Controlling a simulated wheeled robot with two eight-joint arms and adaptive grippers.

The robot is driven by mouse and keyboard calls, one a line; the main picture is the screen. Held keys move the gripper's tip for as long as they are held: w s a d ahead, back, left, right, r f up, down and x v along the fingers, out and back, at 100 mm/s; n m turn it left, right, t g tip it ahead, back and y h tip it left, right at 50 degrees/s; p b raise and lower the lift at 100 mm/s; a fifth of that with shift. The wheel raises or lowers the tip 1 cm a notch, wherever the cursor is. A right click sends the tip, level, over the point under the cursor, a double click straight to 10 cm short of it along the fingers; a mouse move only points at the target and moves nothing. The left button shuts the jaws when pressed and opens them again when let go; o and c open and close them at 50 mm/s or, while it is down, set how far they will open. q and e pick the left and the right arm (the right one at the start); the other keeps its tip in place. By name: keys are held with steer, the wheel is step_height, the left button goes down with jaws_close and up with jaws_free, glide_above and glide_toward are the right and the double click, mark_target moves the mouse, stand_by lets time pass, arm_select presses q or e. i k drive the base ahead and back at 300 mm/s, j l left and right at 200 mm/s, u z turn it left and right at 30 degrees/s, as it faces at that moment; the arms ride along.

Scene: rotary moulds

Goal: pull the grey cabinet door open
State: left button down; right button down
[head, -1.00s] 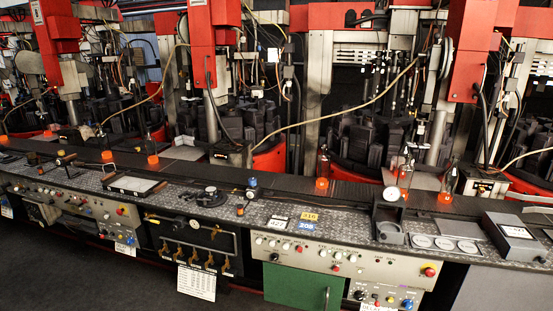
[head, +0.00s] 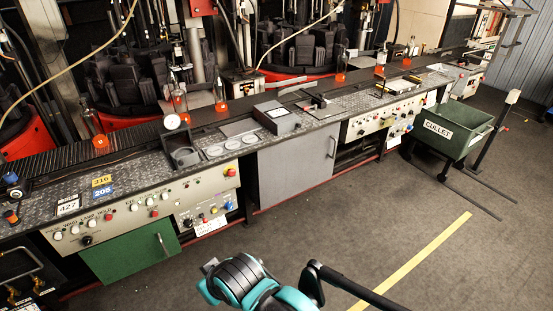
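The grey cabinet door (head: 293,170) is a flat panel under the metal console, in the middle of the head view. It looks shut, flush with the front. A thin dark upright handle (head: 333,147) is on its right side. A teal and black part of my own body shows at the bottom middle of the view, apart from the door. I cannot make out fingers of either gripper in the view.
A green cabinet door (head: 132,254) is left of the grey one. A green cullet cart (head: 447,130) with fork-like bars stands at the right. The dark floor before the grey door is clear, with a yellow stripe (head: 415,258).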

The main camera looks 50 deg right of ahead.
mark_target(286, 169)
steer(key=z, duration=1.85)
steer(key=i+l+u, duration=0.1)
steer(key=i+l, duration=0.15)
steer(key=i+l+u, duration=0.1)
steer(key=i+l, duration=0.35)
steer(key=l, duration=0.25)
steer(key=i+l+u, duration=0.25)
steer(key=i+l, duration=0.2)
steer(key=l, duration=0.25)
steer(key=i+l+u, duration=0.1)
steer(key=l, duration=0.3)
steer(key=i+l+u, duration=0.1)
steer(key=i+l, duration=0.2)
steer(key=i+l+u, duration=0.1)
steer(key=l, duration=0.4)
steer(key=i, duration=0.05)
